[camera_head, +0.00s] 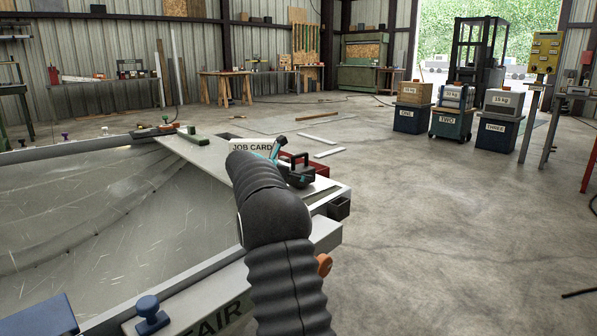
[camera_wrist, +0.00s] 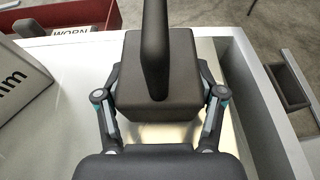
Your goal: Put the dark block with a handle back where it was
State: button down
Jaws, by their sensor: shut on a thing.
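The dark block with a handle (camera_wrist: 155,85) fills the middle of the wrist view, its dark handle rising toward the camera. My gripper (camera_wrist: 161,92) is shut on it, one finger along each side. In the head view the block (camera_head: 301,178) shows at the right end of the pale bench, partly behind my arm; my gripper's teal part (camera_head: 277,149) is beside it. A shiny, brighter patch (camera_wrist: 190,133) of surface lies under the block. I cannot tell whether the block touches it.
A red tray labelled WORN (camera_wrist: 92,14) is beyond the block. A box marked "mm" (camera_wrist: 22,85) stands at left. A JOB CARD sign (camera_head: 250,147) is behind my arm. A small dark bin (camera_head: 339,208) hangs at the bench's right edge. Open floor (camera_head: 440,230) lies right.

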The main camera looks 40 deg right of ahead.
jog(key=shift+f, duration=0.1)
dwell(0.3)
jog(key=shift+c, duration=0.6)
grip_release()
jog(key=shift+f, duration=0.25)
